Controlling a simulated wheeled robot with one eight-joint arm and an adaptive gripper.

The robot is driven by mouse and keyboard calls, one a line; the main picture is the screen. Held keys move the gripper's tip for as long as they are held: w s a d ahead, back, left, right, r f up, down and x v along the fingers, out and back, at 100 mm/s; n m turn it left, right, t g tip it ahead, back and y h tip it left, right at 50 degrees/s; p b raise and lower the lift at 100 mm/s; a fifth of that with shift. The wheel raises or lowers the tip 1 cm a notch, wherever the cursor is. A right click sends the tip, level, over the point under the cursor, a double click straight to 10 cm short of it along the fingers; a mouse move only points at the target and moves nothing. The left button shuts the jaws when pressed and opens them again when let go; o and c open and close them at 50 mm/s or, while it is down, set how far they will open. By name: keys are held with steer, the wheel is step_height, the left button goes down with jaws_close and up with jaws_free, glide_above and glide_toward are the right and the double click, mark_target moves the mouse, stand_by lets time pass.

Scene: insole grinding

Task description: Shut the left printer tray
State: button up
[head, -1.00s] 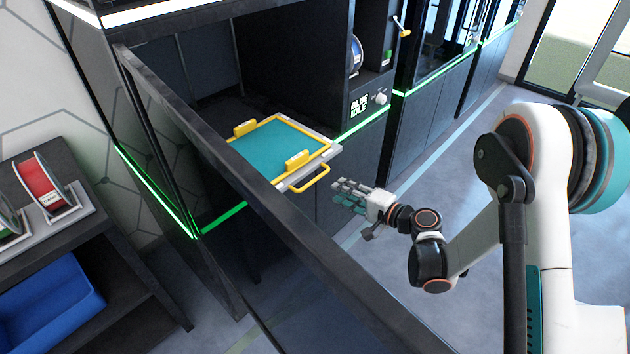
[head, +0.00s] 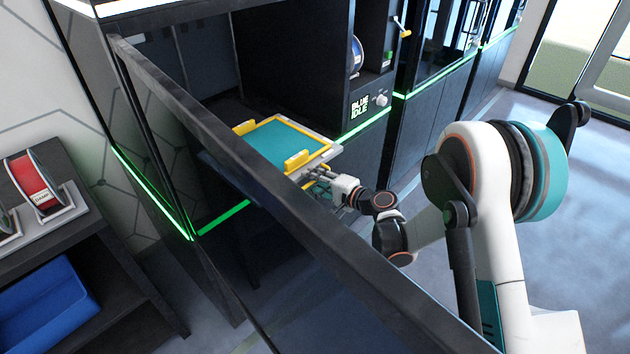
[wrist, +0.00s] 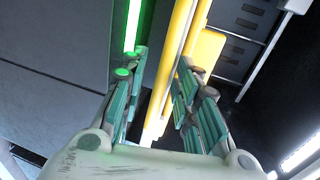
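The left printer tray (head: 322,154) juts out of the dark printer, with a teal plate (head: 272,146) and yellow clips on it. My gripper (head: 316,176) is at the tray's front edge, where the yellow handle was visible earlier. In the wrist view my gripper (wrist: 160,90) has its teal fingers apart. Yellow bars of the tray handle (wrist: 178,60) run between them, closer to the right finger. I cannot tell whether a finger touches the handle. In the head view the handle is mostly hidden behind my gripper.
The printer's open door (head: 250,175) stands across the foreground, left of my arm. A knob (head: 381,100) and a "BLUE IDLE" sign are on the panel right of the tray. A shelf at left holds a red spool (head: 35,182) and a blue bin (head: 45,305). Floor at right is clear.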

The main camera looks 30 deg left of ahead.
mark_target(301, 165)
jaws_close()
steer(key=shift+a, duration=0.1)
steer(key=r+x, duration=0.1)
steer(key=x, duration=0.4)
steer(key=r+x, duration=0.1)
steer(key=x, duration=0.5)
steer(key=r+x, duration=0.1)
steer(key=x, duration=0.4)
steer(key=shift+w+a+r, duration=0.25)
steer(key=shift+a, duration=0.25)
jaws_free()
steer(key=shift+d, duration=0.1)
steer(key=v, duration=1.2)
steer(key=shift+f, duration=0.1)
